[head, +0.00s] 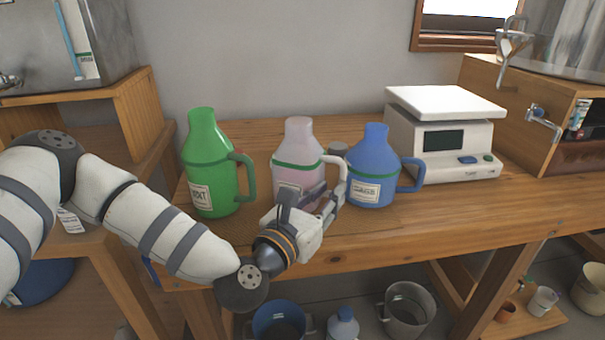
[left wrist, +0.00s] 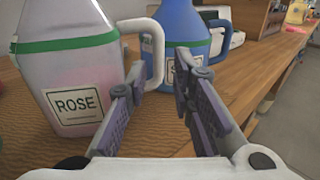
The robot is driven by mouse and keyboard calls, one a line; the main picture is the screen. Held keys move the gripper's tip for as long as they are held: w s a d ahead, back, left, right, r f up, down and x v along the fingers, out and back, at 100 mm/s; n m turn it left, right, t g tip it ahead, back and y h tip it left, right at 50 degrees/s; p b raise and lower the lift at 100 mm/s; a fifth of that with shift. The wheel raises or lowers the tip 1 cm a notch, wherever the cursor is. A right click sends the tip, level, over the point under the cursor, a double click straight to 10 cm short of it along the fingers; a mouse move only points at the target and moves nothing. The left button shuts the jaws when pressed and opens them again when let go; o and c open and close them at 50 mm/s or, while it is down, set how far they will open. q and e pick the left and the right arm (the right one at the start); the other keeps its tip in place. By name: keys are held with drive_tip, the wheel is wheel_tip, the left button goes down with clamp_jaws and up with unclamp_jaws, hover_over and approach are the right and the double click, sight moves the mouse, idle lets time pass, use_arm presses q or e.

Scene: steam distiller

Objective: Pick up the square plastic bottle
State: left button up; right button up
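Three handled plastic bottles stand upright on the wooden bench. The pinkish, translucent one (head: 298,150) has a green band, a white handle and a label reading ROSE in the left wrist view (left wrist: 72,75). A green bottle (head: 208,160) stands to its left and a blue bottle (head: 374,165) to its right, also seen in the left wrist view (left wrist: 183,35). My left gripper (head: 328,192) is open in front of the pink bottle, at its handle side. In the left wrist view its fingers (left wrist: 165,60) are apart, with the white handle near the left finger; contact is unclear. My right gripper is not in view.
A white scale (head: 445,130) stands behind and right of the blue bottle. Bench space (head: 480,205) is clear at right. Pots and a metal mug (head: 405,308) are below the bench.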

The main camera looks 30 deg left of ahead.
sight(341, 175)
use_arm(q)
drive_tip(key=w, duration=0.5)
drive_tip(key=shift+w+d+r, duration=0.25)
drive_tip(key=shift+w+r, duration=0.05)
drive_tip(key=shift+w, duration=0.1)
clamp_jaws()
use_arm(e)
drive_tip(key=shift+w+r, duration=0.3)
use_arm(q)
drive_tip(key=shift+r, duration=0.2)
